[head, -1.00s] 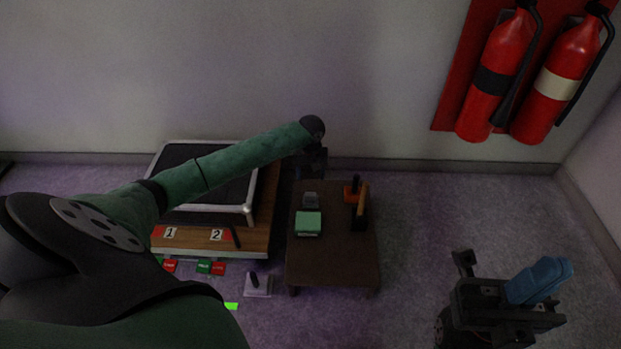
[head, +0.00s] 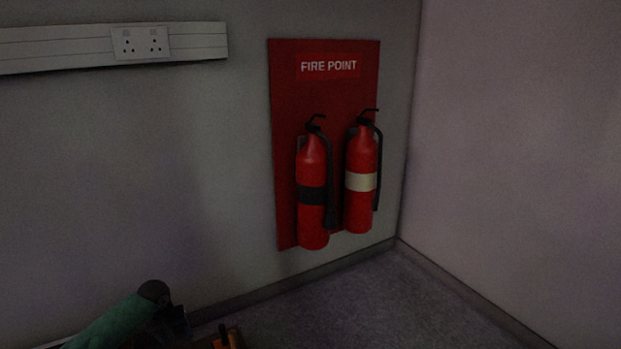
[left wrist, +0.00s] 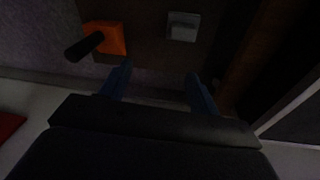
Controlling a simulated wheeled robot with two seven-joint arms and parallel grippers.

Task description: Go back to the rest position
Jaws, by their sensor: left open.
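My left gripper (head: 177,322) shows at the bottom left of the head view, at the end of my green arm; its fingers are hard to make out there. In the left wrist view the two bluish fingers (left wrist: 160,84) are spread apart with nothing between them. Beyond the fingertips is a dark brown table top (left wrist: 148,50). On it are an orange block with a black handle (left wrist: 105,38) and a small grey box (left wrist: 182,26). My right gripper is outside both views.
The orange piece (head: 229,339) also shows at the head view's bottom edge. A red fire point board (head: 286,120) with two red extinguishers (head: 312,215) (head: 359,212) hangs on the back wall. A socket trunking (head: 70,48) runs at upper left. The floor (head: 385,305) by the corner is clear.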

